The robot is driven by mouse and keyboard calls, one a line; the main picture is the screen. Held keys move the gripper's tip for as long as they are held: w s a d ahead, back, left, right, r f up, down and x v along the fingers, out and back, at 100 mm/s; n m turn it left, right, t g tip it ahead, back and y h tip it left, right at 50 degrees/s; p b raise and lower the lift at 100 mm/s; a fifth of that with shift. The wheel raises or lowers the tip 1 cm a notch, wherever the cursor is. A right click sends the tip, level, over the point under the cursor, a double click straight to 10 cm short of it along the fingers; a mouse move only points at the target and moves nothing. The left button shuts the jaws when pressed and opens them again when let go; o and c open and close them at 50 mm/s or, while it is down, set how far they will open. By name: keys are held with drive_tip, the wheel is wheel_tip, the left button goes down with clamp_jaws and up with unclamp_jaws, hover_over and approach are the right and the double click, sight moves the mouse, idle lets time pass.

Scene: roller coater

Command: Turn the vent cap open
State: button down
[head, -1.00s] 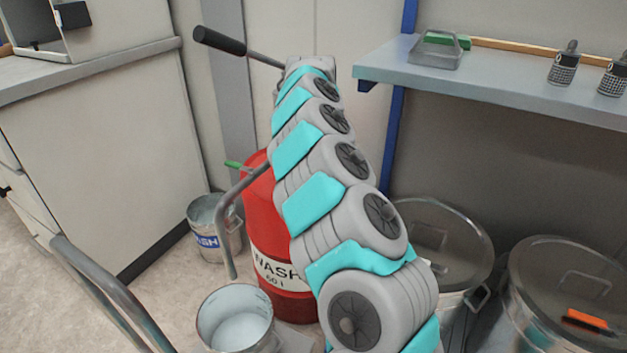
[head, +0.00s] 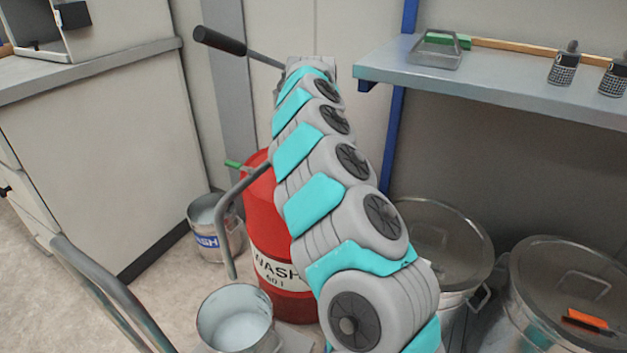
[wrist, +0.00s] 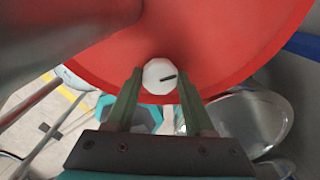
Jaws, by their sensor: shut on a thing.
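The vent cap (wrist: 160,76) is a small white, many-sided cap with a short dark mark, on the red top of the drum in the wrist view. The mark lies near level, tilted slightly. My gripper (wrist: 160,82) has one finger on each side of the cap and is shut on it. The red drum (head: 262,215), with a white WASH label, stands on the floor in the head view. My arm hides the right part of its top, so the cap and my gripper do not show there.
A grey pipe (head: 229,215) and a black-gripped lever (head: 220,41) are close to the drum. A bucket of pale liquid (head: 236,322) stands in front, a WASH bucket (head: 213,230) behind left. Lidded bins (head: 560,290) and a shelf (head: 490,82) are at right.

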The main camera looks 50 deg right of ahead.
drive_tip(key=shift+c, duration=1.3)
unclamp_jaws()
